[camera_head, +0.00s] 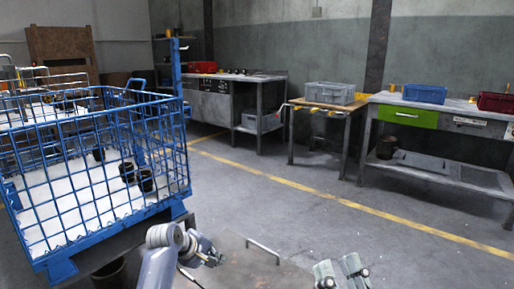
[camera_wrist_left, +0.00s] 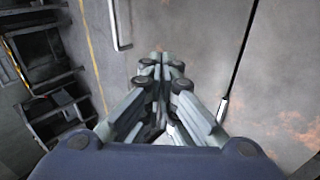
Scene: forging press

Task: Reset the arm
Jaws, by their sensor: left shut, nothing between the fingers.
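My left gripper (camera_head: 208,257) is low in the head view, beside a flat grey-brown surface with a metal handle. In the left wrist view my left gripper (camera_wrist_left: 160,62) has its fingers drawn together at the tips, with nothing held. My right gripper (camera_head: 340,268) is at the bottom edge of the head view. Its two grey fingers stand apart with an empty gap between them, and the rest of it is cut off by the frame.
A blue wire cage (camera_head: 95,183) with several dark cylindrical parts stands close on the left. The metal handle (camera_head: 263,248) rises from the surface ahead. Workbenches (camera_head: 445,168) and a small table with a grey crate (camera_head: 330,94) line the back. The floor between is clear.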

